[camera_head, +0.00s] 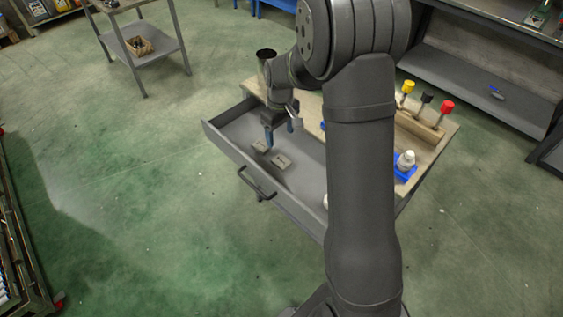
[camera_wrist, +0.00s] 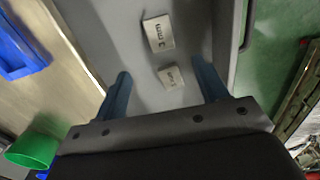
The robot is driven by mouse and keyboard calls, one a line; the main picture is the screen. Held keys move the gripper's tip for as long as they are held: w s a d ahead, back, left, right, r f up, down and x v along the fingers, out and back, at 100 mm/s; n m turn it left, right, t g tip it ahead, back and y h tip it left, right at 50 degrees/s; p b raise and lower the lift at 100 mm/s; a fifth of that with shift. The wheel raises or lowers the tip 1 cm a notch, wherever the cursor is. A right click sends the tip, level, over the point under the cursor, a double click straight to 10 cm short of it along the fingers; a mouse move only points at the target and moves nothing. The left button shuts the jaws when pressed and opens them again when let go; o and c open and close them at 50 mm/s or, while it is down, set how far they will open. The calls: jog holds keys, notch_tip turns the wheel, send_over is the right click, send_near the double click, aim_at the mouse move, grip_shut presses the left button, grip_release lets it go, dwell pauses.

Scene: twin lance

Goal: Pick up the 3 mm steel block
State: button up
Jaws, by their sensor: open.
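Two small flat grey blocks lie in the open grey drawer (camera_head: 232,133). In the wrist view, the upper block (camera_wrist: 158,32) has a dark label that looks like "3 mm" upside down; it is the block at right of the pair in the head view (camera_head: 281,161). The other block (camera_wrist: 170,77) has a label too small to read surely; it is the left one in the head view (camera_head: 261,146). My gripper (camera_head: 280,136) is open and empty above the drawer. In the wrist view its blue fingers (camera_wrist: 161,68) stand either side of the lower block, with the 3 mm block beyond the tips.
The drawer walls and handle (camera_head: 258,186) bound the space around the blocks. My arm hides part of the table.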

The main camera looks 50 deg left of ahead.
send_over(281, 160)
notch_tip(281, 160, down, 6)
jog(key=shift+a+f, duration=0.1)
jog(key=shift+f, duration=0.1)
jog(key=shift+d+f, duration=0.2)
jog(key=shift+f, duration=2.4)
jog(key=c, duration=1.3)
